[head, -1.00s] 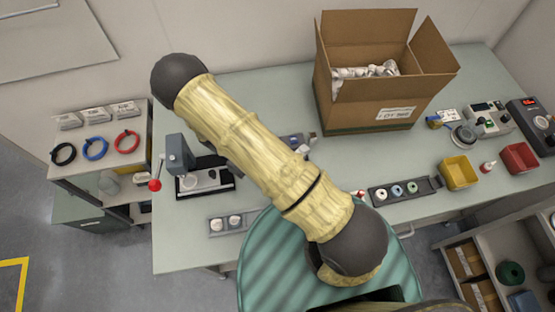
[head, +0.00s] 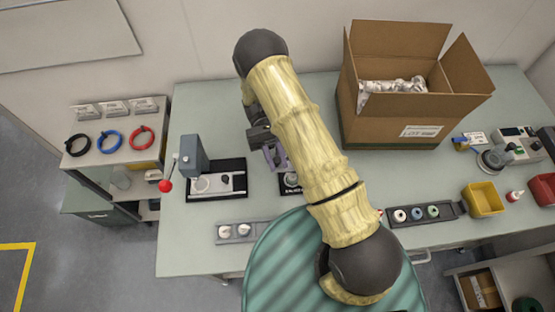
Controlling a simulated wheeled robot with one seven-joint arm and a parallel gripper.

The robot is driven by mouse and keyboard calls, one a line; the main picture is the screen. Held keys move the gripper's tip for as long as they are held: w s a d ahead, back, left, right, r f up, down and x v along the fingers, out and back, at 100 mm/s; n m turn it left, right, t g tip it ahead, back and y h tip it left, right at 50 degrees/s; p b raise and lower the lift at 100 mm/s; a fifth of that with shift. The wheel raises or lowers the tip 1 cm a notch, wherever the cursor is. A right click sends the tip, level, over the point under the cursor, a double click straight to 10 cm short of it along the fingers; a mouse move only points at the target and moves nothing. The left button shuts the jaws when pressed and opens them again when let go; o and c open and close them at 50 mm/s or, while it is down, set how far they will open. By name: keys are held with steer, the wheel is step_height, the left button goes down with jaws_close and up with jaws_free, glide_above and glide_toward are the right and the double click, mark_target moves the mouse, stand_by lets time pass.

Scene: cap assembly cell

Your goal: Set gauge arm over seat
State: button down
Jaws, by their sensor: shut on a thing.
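My gripper (head: 262,141) is partly hidden behind my arm. It is shut on a purple-grey part (head: 273,158), which looks like the gauge arm. Below and to the right of that part is a small black base (head: 289,190) with a white label and a pale round spot, perhaps the seat. My arm covers the right side of this base, so I cannot tell whether the purple part is over the seat or beside it.
A press with a red-knobbed lever (head: 193,158) stands just left of my gripper. A tray with two white caps (head: 237,232) lies at the front edge. A cardboard box (head: 400,125) stands behind right. A ring tray (head: 447,211) and yellow bin (head: 484,198) are further right.

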steer(key=shift+r, duration=0.1)
steer(key=c, duration=1.6)
jaws_free()
steer(key=shift+w, duration=0.1)
step_height(320, 180, up, 9)
steer(key=shift+f, duration=0.1)
steer(key=shift+r+p, duration=0.6)
steer(key=shift+p, duration=0.1)
